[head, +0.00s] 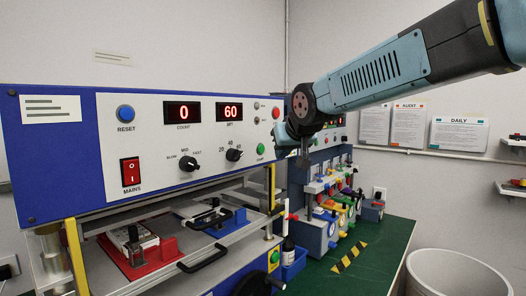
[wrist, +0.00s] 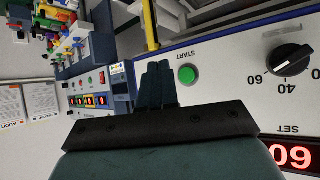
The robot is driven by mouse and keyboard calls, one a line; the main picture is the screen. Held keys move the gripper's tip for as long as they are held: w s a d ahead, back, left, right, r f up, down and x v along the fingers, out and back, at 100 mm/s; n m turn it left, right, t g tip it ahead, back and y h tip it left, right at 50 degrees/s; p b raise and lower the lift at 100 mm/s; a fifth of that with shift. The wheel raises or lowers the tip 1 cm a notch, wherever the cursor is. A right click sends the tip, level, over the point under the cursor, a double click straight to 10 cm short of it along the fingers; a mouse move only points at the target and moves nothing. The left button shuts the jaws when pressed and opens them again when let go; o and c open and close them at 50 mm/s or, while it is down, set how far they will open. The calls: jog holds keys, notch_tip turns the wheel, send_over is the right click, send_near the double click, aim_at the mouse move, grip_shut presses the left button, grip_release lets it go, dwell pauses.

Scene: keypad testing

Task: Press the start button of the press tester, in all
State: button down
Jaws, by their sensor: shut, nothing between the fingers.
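The press tester (head: 70,180) is a blue machine with a pale control panel at the left in the head view. In the wrist view, turned upside down, the green button (wrist: 187,75) sits by the word START. My gripper (head: 303,160) is at the right of the panel's edge in the head view. Its fingers (wrist: 157,68) are shut and empty, just left of the button in the wrist view, and appear apart from it.
A red mains switch (head: 131,172), blue reset button (head: 125,113) and dark speed knob (head: 234,154) share the panel. A second bench machine (head: 320,220) stands beyond my gripper. A yellow post (head: 272,187) stands below the panel's right end. Green bench top (head: 380,255) is partly clear at right.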

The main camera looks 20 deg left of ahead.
jog(key=shift+w+a, duration=0.3)
jog(key=shift+a, duration=0.45)
jog(key=shift+w+a, duration=0.3)
jog(key=shift+a, duration=0.45)
jog(key=shift+a, duration=0.15)
dwell(0.9)
jog(key=shift+w+a, duration=0.2)
jog(key=shift+a, duration=0.05)
jog(key=shift+w+a, duration=0.1)
jog(key=shift+a, duration=0.2)
dwell(0.9)
jog(key=shift+d, duration=0.1)
jog(key=shift+s+d, duration=0.3)
jog(key=shift+d, duration=0.35)
jog(key=shift+s+d, duration=0.3)
jog(key=shift+d, duration=0.45)
jog(key=shift+s+d, duration=0.35)
jog(key=shift+d, duration=0.45)
jog(key=shift+s+d, duration=0.3)
jog(key=shift+d, duration=0.45)
